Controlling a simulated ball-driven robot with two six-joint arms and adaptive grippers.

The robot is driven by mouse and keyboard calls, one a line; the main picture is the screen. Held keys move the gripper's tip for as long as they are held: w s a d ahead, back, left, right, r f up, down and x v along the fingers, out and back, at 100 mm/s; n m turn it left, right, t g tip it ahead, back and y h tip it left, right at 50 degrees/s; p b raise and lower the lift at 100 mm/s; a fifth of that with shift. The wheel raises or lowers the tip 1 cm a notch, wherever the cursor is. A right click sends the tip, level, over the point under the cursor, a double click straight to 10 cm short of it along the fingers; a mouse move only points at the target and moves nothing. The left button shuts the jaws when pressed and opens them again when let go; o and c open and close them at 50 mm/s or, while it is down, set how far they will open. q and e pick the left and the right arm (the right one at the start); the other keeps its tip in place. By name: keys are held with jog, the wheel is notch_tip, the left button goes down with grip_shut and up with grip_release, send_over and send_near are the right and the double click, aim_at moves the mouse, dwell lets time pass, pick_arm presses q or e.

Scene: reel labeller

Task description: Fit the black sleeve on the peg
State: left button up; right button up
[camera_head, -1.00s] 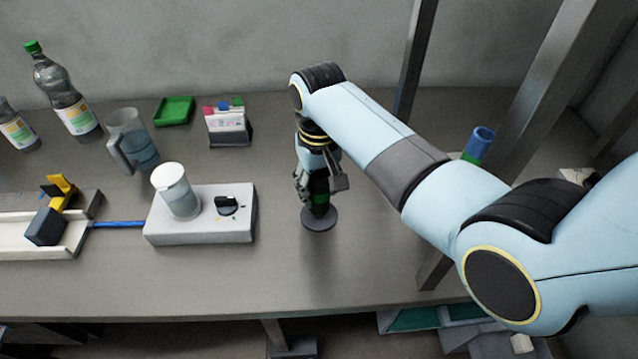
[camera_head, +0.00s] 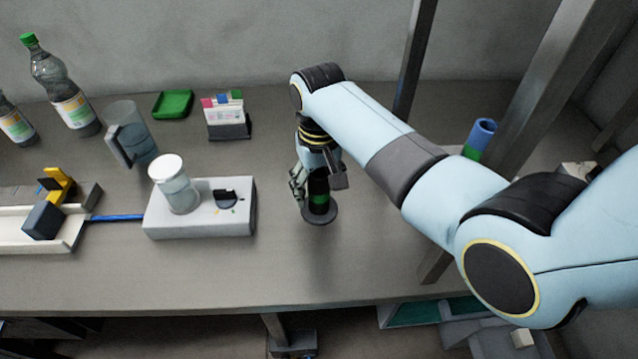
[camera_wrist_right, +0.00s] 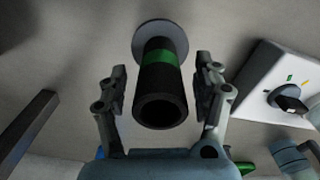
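The black sleeve (camera_head: 319,203) is a dark hollow tube with a green band. It stands upright on a round grey base (camera_head: 333,215); it also shows in the right wrist view (camera_wrist_right: 161,98), open end toward the camera. The peg is not visible; the sleeve's inside is dark, so I cannot see how it sits there. My right gripper (camera_head: 318,186) is around the sleeve from above. In the right wrist view its fingers (camera_wrist_right: 161,88) are open on either side, with a small gap to the sleeve on each side. My left gripper is out of view.
A white box with a black knob (camera_head: 240,222) carries a lidded jar (camera_head: 176,190), left of the sleeve. Behind stand a card holder (camera_head: 228,124) and a green tray (camera_head: 173,104). A blue-green tube (camera_head: 479,138) stands right, near a metal post (camera_head: 414,60). Table in front is clear.

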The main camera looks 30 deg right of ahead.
jog(key=shift+r, duration=0.15)
notch_tip(320, 180, up, 12)
dwell(0.5)
jog(key=shift+f, duration=0.2)
